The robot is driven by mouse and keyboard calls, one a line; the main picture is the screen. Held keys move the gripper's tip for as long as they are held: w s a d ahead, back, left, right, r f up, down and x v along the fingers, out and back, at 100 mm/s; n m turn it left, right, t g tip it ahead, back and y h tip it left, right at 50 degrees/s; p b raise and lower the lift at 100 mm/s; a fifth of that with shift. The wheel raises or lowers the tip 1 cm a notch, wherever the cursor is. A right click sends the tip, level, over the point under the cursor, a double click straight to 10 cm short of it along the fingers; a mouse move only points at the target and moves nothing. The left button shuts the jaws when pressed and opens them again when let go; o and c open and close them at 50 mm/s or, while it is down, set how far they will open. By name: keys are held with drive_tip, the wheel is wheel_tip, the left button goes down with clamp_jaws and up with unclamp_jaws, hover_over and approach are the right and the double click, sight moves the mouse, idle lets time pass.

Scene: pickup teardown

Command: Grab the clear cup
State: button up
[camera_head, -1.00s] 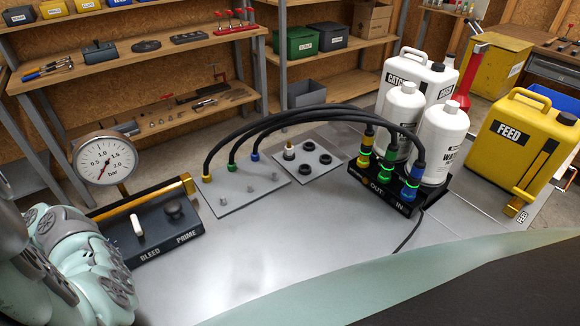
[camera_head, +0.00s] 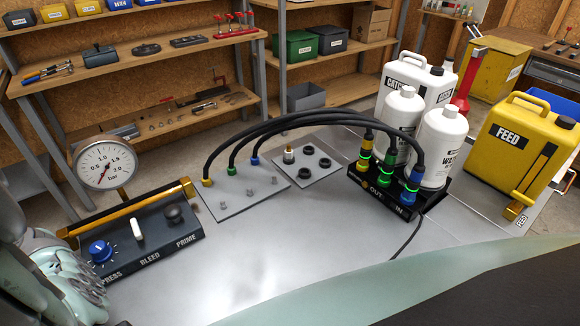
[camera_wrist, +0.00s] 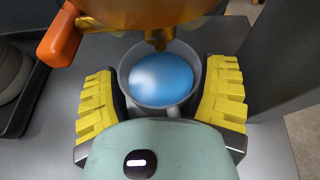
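In the wrist view a round, translucent greyish cup (camera_wrist: 125,77) stands upright, seen from above, with blue (camera_wrist: 163,78) filling much of its opening. My gripper (camera_wrist: 160,85) has one yellow ribbed finger with a dark inner pad on each side of the cup. Both pads are very close to the cup's wall; I cannot tell whether they touch or press it. A brass fitting (camera_wrist: 158,38) is over the cup's far rim. The cup's lower part is partly hidden by my pale green hand.
An orange-ended part (camera_wrist: 60,38) hangs close above the left finger. In the head view the control box (camera_head: 140,246) with a blue knob, and a pressure gauge (camera_head: 104,165), stand beside my arm. Hoses (camera_head: 320,114) arch across the bench.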

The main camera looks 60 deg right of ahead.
drive_tip(key=c, duration=0.7)
drive_tip(key=shift+o, duration=0.2)
drive_tip(key=shift+r, duration=0.15)
